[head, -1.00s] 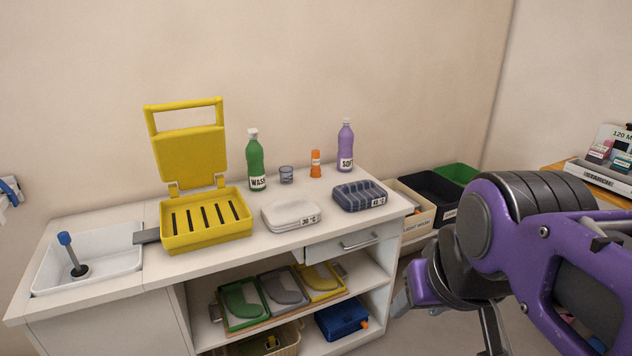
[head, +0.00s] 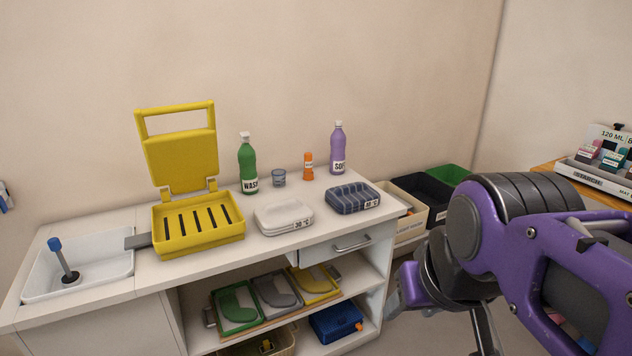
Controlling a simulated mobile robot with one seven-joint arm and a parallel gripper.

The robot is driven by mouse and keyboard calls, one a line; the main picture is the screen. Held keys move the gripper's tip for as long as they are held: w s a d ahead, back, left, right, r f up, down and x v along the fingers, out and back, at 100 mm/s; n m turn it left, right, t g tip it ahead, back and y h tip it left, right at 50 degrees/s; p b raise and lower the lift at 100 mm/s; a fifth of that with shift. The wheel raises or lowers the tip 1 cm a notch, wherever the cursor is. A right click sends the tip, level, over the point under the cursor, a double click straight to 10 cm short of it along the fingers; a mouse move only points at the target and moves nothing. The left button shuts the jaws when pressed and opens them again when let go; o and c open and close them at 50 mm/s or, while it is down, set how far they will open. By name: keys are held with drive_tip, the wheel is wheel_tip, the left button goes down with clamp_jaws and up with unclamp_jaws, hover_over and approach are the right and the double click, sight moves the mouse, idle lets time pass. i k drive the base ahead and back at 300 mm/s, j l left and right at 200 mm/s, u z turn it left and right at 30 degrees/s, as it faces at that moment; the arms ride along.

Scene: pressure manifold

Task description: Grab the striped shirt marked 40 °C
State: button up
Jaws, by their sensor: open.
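The striped shirt (head: 350,198) is a folded dark blue bundle with light stripes. It lies on the right end of the white counter, and its tag appears to read 40 °C, though the print is small. A folded white shirt (head: 283,217) tagged 30 °C lies just left of it, apart from it. My gripper (head: 484,335) is at the bottom of the head view, right of the counter and well apart from the striped shirt. Its jaws are open with nothing visible between them. Part of it is cut off by the lower picture edge and hidden by my purple arm.
A green WASH bottle (head: 248,165), a small glass (head: 279,178), an orange bottle (head: 308,167) and a purple SOFT bottle (head: 338,150) stand behind the shirts. An open yellow press (head: 199,243) stands left. Bins (head: 412,213) stand beyond the counter's right end.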

sight(346, 199)
drive_tip(key=i+l+u, duration=0.35)
drive_tip(key=i+l, duration=0.15)
drive_tip(key=i, duration=0.2)
drive_tip(key=i+l+u, duration=0.35)
drive_tip(key=i+l, duration=0.25)
drive_tip(key=k+j+u, duration=0.2)
drive_tip(key=k, duration=0.15)
drive_tip(key=i+l+z, duration=0.1)
drive_tip(key=i+l, duration=0.55)
